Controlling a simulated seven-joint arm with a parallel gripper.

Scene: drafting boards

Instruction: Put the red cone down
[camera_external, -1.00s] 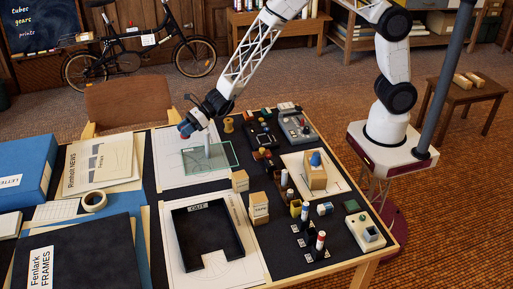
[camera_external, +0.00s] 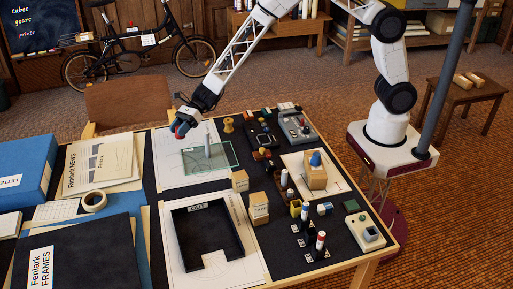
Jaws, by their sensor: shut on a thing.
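My gripper (camera_external: 183,122) is at the far left end of the arm, above the far edge of the drafting table near the white sheet. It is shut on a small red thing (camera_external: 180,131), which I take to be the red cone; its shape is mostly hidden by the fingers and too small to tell. I cannot tell whether it touches anything below. A greenish clear plate (camera_external: 226,156) with an upright pale cylinder (camera_external: 207,145) lies on the white sheet (camera_external: 172,173), to the right of and nearer than the gripper.
A black open tray (camera_external: 180,240) lies on a sheet at the near middle. Wooden blocks (camera_external: 259,207), a yellow spool (camera_external: 228,125) and several small pieces crowd the table's right side. Blue folders (camera_external: 22,160) lie left. A chair (camera_external: 125,105) stands behind the table.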

